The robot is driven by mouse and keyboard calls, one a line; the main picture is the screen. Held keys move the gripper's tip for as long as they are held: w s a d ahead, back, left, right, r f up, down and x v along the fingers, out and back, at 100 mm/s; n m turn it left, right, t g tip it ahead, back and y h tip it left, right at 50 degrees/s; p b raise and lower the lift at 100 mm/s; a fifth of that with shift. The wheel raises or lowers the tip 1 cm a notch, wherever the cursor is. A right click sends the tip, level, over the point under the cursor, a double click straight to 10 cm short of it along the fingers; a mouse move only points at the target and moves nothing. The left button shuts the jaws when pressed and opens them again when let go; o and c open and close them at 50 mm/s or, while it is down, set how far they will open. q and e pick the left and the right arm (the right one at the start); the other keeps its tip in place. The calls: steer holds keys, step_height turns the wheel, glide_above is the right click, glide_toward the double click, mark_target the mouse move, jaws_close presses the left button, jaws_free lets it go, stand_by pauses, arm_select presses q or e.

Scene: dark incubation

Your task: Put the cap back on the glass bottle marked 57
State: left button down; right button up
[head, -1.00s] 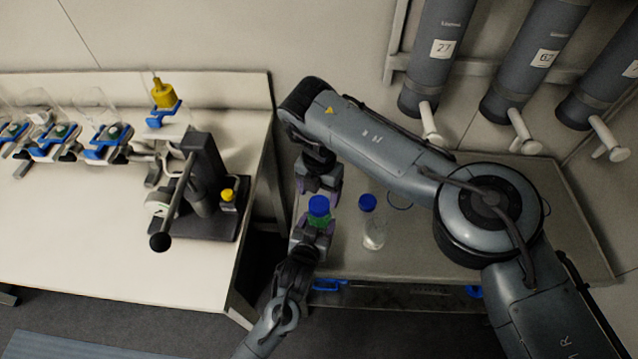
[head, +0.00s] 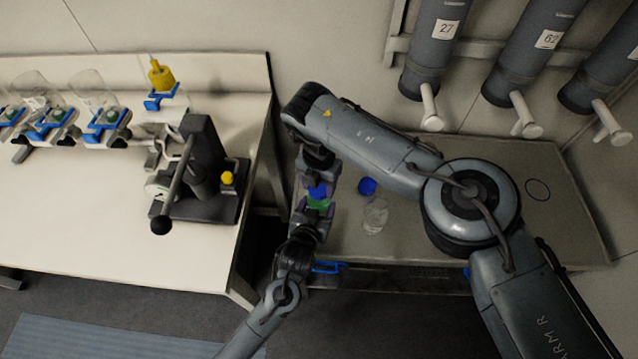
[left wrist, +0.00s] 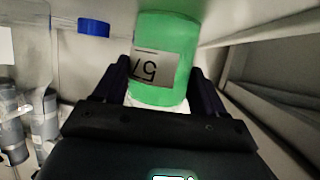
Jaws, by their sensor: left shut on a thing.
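The glass bottle marked 57 (left wrist: 165,45), filled green, is in my left gripper (left wrist: 165,85); its label reads upside down in the left wrist view. In the head view, the green bottle (head: 318,204) is held upright by my left gripper (head: 312,224). A blue cap (head: 317,190) is directly above the green, at the fingertips of my right gripper (head: 316,182). I cannot tell whether the cap touches the bottle's neck or whether my right fingers grip it. My right gripper points down from above.
A white bench (head: 90,220) on the left carries a black lever press (head: 205,180). Grey canisters (head: 435,50) hang at the back right.

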steer(key=c, duration=0.5)
steer(key=o, duration=1.3)
steer(key=shift+r, duration=0.15)
step_height(320, 180, up, 12)
arm_select(q)
jaws_free()
steer(key=shift+s, duration=0.15)
